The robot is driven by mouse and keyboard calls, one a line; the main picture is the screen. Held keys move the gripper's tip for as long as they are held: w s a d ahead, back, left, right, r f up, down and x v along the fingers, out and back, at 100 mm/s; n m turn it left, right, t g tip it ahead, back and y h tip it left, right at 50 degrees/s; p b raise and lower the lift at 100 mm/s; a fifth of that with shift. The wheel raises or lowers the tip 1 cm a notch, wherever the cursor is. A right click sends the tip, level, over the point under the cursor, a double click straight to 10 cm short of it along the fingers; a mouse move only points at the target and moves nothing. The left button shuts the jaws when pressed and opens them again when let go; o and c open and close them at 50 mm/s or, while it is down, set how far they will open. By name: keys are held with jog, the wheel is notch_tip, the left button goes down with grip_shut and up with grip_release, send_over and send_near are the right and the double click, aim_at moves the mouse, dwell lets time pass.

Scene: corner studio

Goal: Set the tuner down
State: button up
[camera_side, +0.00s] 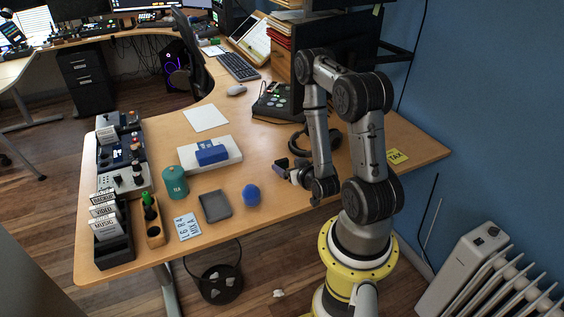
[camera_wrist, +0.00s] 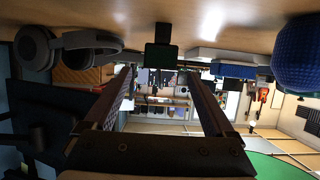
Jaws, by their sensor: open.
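A small dark block (camera_wrist: 160,50), which looks like the tuner, stands against the tabletop in the upside-down wrist view. It is centred just beyond my fingertips, and I cannot tell whether it touches them. In the side view a small dark shape (camera_side: 281,163) at the end of my gripper may be the tuner; it is too small to be sure. My gripper (camera_wrist: 158,82) is open, low over the table and turned nearly level, its two fingers spread apart. In the side view my gripper (camera_side: 291,171) is near the table's front edge.
Headphones (camera_side: 328,141) lie close beside my gripper. A blue ball (camera_side: 251,195), grey tray (camera_side: 215,206), teal canister (camera_side: 175,183) and white box (camera_side: 224,163) with a blue block (camera_side: 211,154) are to the left. Bare table (camera_side: 262,148) lies beyond my gripper.

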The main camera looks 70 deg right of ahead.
jog(key=v, duration=0.3)
jog(key=shift+r, duration=0.1)
jog(key=w+a+r+n+y, duration=0.3)
jog(key=w+a+r+y, duration=0.1)
jog(key=w+r, duration=0.5)
jog(key=w+a+r+n+y, duration=0.2)
jog(key=a+r, duration=0.4)
jog(key=s+a+r+n+g+y, duration=0.1)
jog(key=s+a+r+n+g, duration=0.1)
jog(key=s+a+r, duration=0.3)
jog(key=s+a+r+n+g+y, duration=0.2)
jog(key=s+a+r, duration=0.4)
jog(key=s+a, duration=0.4)
jog(key=s, duration=0.2)
jog(key=shift+s+r+y, duration=0.3)
jog(key=shift+s, duration=0.05)
